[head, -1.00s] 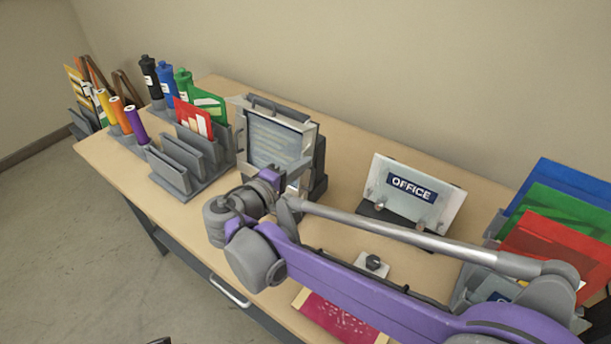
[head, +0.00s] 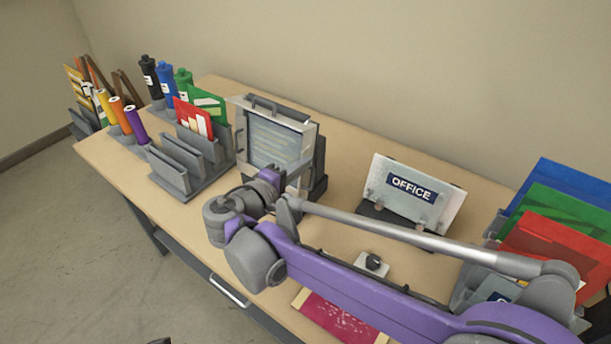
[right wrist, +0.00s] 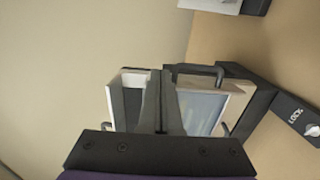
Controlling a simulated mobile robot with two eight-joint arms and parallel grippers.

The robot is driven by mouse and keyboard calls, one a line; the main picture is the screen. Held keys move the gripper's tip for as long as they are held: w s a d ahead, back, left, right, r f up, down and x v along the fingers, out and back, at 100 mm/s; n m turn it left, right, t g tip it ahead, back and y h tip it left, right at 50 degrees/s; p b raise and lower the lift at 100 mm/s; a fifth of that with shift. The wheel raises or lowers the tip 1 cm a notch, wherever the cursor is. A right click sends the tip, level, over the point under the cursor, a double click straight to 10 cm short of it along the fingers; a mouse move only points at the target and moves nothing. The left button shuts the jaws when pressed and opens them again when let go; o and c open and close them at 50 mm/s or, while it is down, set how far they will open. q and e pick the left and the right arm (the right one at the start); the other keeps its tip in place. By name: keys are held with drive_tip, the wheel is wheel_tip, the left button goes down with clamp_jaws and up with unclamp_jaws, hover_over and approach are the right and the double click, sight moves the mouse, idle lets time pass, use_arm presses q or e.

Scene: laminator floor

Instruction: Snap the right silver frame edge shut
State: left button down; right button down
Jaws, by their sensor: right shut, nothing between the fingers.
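The snap frame (head: 312,135), with silver edges around a pale printed sheet (head: 275,143), stands upright on the table in the head view. Its right edge runs down the right side of the sheet, and my wrist covers its lower part. In the right wrist view, the frame (right wrist: 238,88) shows behind my fingers, with a dark handle on top. My right gripper (right wrist: 162,75) is shut and empty, its fingers in front of the frame; contact cannot be told. In the head view its fingertips are hidden at the frame's lower front. My left gripper is not in view.
An OFFICE sign (head: 412,192) stands right of the frame. A grey rack (head: 185,165) with cards and several colored bottles stand left. A small block with a dark knob (head: 373,262) and a red sheet (head: 338,318) lie near my arm. Colored folders (head: 560,215) stand far right.

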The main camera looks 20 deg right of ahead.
drive_tip(key=shift+w, duration=0.1)
drive_tip(key=s+a+r+p, duration=0.1)
drive_tip(key=a, duration=0.7)
drive_tip(key=shift+s+a+r, duration=0.15)
drive_tip(key=shift+a, duration=0.1)
idle(1.2)
idle(0.7)
